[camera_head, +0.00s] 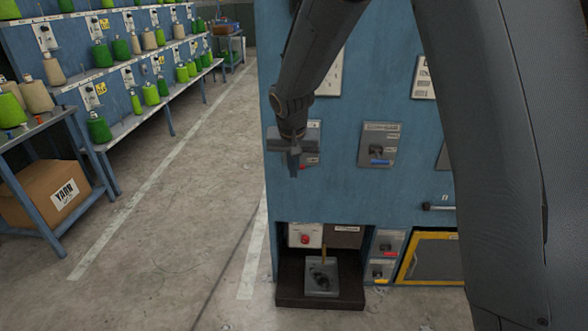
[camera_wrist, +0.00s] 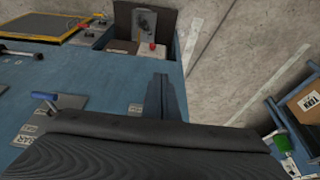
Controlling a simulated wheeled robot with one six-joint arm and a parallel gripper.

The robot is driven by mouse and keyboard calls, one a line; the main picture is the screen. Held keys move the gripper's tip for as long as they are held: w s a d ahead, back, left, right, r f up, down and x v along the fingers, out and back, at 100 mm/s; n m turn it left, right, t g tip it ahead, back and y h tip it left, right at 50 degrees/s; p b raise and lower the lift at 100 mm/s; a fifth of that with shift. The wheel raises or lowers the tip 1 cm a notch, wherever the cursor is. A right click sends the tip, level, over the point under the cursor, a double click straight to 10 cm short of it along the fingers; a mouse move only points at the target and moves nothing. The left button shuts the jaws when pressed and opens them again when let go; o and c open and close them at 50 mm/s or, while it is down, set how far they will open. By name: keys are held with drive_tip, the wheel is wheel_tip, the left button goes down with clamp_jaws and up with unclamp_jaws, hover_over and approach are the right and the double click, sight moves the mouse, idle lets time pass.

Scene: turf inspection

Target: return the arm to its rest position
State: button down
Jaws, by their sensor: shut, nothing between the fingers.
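My arm reaches down from the top of the head view. My gripper (camera_head: 295,168) hangs at its end in front of the left part of the blue machine panel (camera_head: 340,195). The fingers point down, shut and empty. In the wrist view the closed fingers (camera_wrist: 163,92) stick out past my dark wrist housing, with the blue panel behind and to the left of them. They overlap a switch plate in the head view; I cannot tell how wide the gap to the panel is.
A blue-handled lever (camera_head: 380,161) sits right of the gripper. Yarn shelves (camera_head: 130,140) and a cardboard box (camera_head: 45,193) stand left. The floor between is clear.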

drive_tip(key=s+d+g, duration=0.1)
drive_tip(key=s+d, duration=0.3)
drive_tip(key=s, duration=0.5)
drive_tip(key=s+d+n+g, duration=0.1)
drive_tip(key=s+d, duration=0.4)
drive_tip(key=s, duration=0.5)
drive_tip(key=s+d+g, duration=0.1)
drive_tip(key=s+d, duration=0.4)
drive_tip(key=s, duration=0.4)
drive_tip(key=shift+s+r+n+y, duration=0.15)
drive_tip(key=shift+s+n+y, duration=0.15)
drive_tip(key=shift+s, duration=0.1)
drive_tip(key=shift+d, duration=0.15)
